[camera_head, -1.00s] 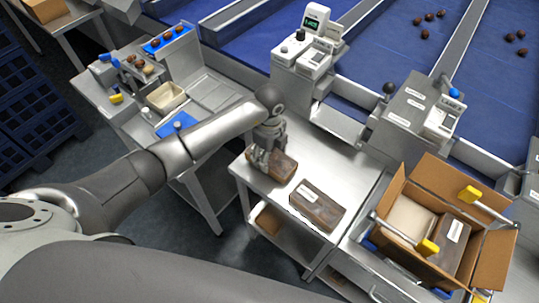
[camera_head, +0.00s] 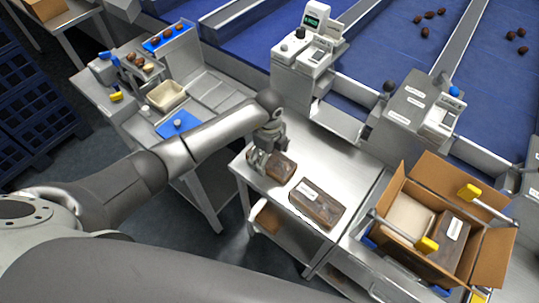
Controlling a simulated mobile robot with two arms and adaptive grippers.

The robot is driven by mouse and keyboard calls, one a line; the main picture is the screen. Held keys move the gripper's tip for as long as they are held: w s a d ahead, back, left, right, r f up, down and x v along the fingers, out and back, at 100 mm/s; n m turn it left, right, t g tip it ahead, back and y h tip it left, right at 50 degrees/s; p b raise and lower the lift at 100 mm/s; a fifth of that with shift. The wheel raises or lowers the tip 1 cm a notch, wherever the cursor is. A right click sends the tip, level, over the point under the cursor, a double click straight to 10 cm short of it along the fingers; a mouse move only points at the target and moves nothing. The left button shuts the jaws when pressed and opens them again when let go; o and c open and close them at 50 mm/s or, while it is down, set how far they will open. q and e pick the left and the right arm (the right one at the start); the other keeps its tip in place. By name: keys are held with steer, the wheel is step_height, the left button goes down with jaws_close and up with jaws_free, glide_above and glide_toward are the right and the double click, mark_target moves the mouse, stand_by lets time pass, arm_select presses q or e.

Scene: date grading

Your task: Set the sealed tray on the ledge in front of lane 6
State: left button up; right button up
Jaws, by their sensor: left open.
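Two dark brown sealed trays lie on the steel table (camera_head: 340,160). The nearer tray (camera_head: 325,212) has a white label and lies clear of the gripper. The farther tray (camera_head: 283,168) lies partly under my left gripper (camera_head: 260,163). That gripper is open and points down at the tray's left end; the fingers hide that end, and I cannot tell if they touch it. A bare steel ledge (camera_head: 338,120) lies beyond the table, between two machine housings. I cannot read any lane numbers. My right gripper is not in view.
An open carton (camera_head: 405,262) with a dark labelled tray (camera_head: 452,240) inside stands at the right, with yellow-tipped metal bars over it. Grey machines (camera_head: 410,108) stand along the blue lanes (camera_head: 385,50), with brown dates on them. A beige bin (camera_head: 165,96) stands on the left bench.

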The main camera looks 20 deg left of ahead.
mark_target(270, 156)
arm_select(q)
steer(key=shift+r, duration=0.45)
step_height(270, 156, up, 11)
steer(key=b, duration=0.2)
steer(key=shift+r+b, duration=0.2)
steer(key=shift+b, duration=0.1)
